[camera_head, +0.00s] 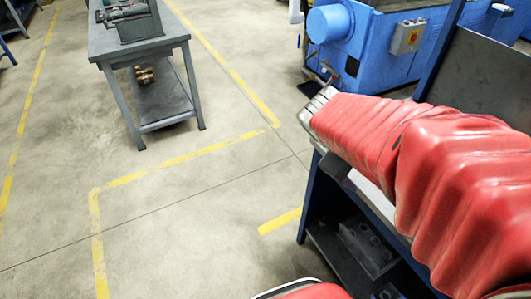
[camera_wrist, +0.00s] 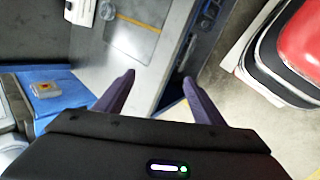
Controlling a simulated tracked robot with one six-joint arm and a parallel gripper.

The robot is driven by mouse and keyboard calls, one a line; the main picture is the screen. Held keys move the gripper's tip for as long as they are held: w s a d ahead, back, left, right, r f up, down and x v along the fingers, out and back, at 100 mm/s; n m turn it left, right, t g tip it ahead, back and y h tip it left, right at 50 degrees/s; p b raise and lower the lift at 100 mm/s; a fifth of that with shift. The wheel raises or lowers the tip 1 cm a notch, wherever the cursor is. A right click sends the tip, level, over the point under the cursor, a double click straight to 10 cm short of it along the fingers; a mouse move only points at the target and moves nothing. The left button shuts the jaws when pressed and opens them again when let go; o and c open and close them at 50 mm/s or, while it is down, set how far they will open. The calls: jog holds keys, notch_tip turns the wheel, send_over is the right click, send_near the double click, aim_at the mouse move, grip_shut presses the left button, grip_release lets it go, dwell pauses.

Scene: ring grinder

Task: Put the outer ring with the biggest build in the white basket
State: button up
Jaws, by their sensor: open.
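My gripper (camera_wrist: 158,77) shows in the wrist view with its two dark purple fingers apart and nothing between them. It hangs over the edge of a workbench (camera_wrist: 88,58) with a light grey top. A white object (camera_wrist: 80,10) is cut off at the top edge. I cannot make out a white basket or any outer ring for sure in either view. In the head view my red-covered arm hides most of the bench top.
The blue-framed bench (camera_head: 304,205) has a back panel and a lower shelf with a grey box (camera_head: 365,245). A blue machine (camera_head: 375,50) stands behind it. A grey table (camera_head: 140,42) stands at upper left. The floor between, with yellow lines, is clear.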

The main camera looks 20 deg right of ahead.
jog(key=s+a+r+m+t+y, duration=0.1)
jog(key=a+r+m+t+y, duration=0.1)
jog(key=a, duration=0.8)
jog(key=s+a+r+m+t+y, duration=0.1)
jog(key=a+y, duration=0.4)
jog(key=a, duration=0.6)
jog(key=shift+a+r+m+t, duration=0.25)
jog(key=shift+r+m+t, duration=0.35)
jog(key=shift+r+t, duration=0.35)
jog(key=shift+c, duration=0.2)
